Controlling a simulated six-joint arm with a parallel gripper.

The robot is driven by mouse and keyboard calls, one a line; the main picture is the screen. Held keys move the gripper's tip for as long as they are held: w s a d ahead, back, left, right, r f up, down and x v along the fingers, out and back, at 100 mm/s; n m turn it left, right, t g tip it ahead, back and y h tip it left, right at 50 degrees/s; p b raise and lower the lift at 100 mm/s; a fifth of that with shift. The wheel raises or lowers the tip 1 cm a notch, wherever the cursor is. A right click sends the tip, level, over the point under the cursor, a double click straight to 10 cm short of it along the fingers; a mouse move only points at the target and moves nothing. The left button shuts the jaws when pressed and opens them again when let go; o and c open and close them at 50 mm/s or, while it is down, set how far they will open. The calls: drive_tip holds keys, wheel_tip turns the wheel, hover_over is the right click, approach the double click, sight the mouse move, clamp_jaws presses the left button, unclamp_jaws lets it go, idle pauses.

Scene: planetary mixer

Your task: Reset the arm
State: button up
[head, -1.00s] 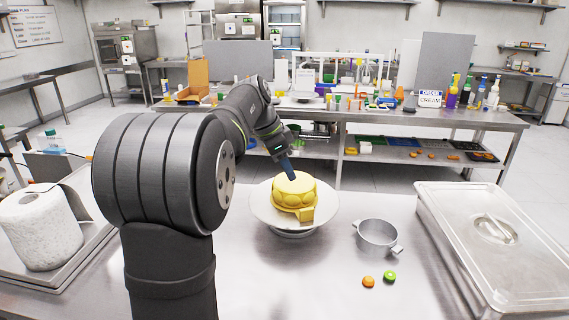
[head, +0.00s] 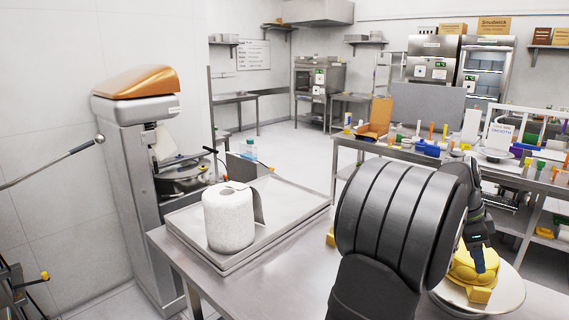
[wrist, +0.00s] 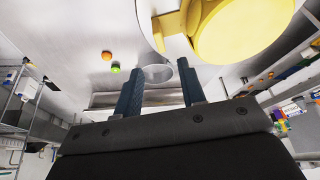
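My gripper (wrist: 163,72) shows in the wrist view with its two dark blue fingers apart and nothing between them.
A planetary mixer (head: 135,82) stands at the left. A paper roll (head: 228,220) sits on a metal tray (head: 290,215). A crowded bench (head: 350,142) stands behind.

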sight(482, 288)
drive_tip(key=x, duration=1)
drive_tip(key=shift+f, duration=0.1)
drive_tip(key=shift+d+f, duration=0.1)
drive_tip(key=shift+f, duration=0.05)
drive_tip(key=shift+w, duration=0.2)
drive_tip(key=shift+s, duration=0.1)
